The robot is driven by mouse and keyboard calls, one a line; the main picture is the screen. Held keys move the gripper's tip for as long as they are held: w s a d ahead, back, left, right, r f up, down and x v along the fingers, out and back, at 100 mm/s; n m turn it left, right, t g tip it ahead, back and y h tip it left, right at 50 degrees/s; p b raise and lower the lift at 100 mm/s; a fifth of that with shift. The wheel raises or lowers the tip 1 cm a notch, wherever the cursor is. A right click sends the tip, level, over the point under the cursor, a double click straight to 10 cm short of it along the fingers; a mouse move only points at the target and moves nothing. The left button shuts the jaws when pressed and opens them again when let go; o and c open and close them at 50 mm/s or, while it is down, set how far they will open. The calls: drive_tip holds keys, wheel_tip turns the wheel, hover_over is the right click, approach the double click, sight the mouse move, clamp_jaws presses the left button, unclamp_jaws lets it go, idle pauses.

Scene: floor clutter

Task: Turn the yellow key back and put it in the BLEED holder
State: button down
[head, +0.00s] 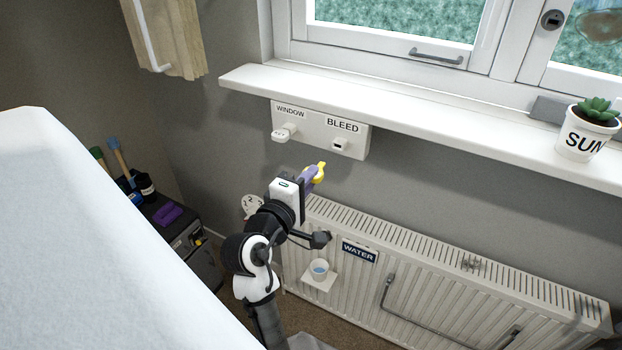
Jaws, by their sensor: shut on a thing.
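The yellow key (320,169) is at the end of my gripper (310,176), which is shut on it. The key is in front of the wall, just above the left end of the radiator in the picture. I cannot tell whether its tip touches anything, as the gripper hides part of it. The BLEED holder (340,144) is a small white holder on a white board under the window sill, above and to the right of the key. The key is apart from this holder.
The WINDOW holder (284,132) is left of BLEED and holds a white item. The radiator (450,275) carries a WATER sign (359,251) and a small cup (320,269). The sill (430,120) overhangs the board. A white surface (100,240) fills the left.

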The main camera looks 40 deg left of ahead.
sight(322, 163)
drive_tip(key=shift+r, duration=0.1)
drive_tip(key=shift+p+x, duration=0.85)
drive_tip(key=shift+x, duration=2.05)
drive_tip(key=shift+p, duration=0.55)
drive_tip(key=shift+p+x, duration=0.3)
drive_tip(key=shift+x, duration=1.3)
drive_tip(key=c, duration=1.4)
unclamp_jaws()
